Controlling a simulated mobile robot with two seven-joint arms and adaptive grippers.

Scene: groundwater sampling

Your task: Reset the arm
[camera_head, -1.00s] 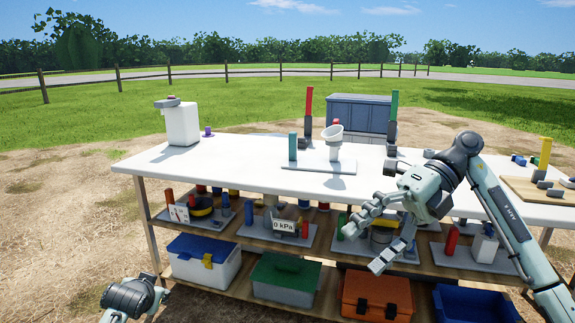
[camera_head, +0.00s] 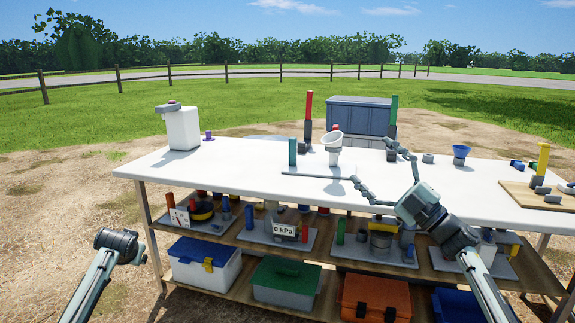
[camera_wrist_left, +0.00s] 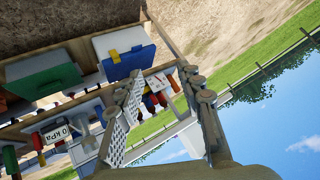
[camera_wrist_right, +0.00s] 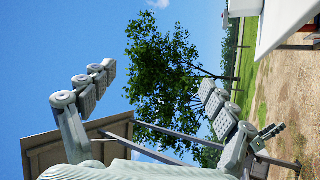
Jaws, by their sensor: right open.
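My right gripper (camera_head: 372,163) is over the white tabletop in the head view, right of the white funnel-topped vessel.
The white table (camera_head: 240,168) holds a white container (camera_head: 182,128), the funnel-topped vessel (camera_head: 332,145), a blue funnel (camera_head: 460,152) and a wooden board (camera_head: 515,195). Shelves below hold instruments and coloured boxes, such as a green one (camera_head: 287,283). The tabletop's left front is clear.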

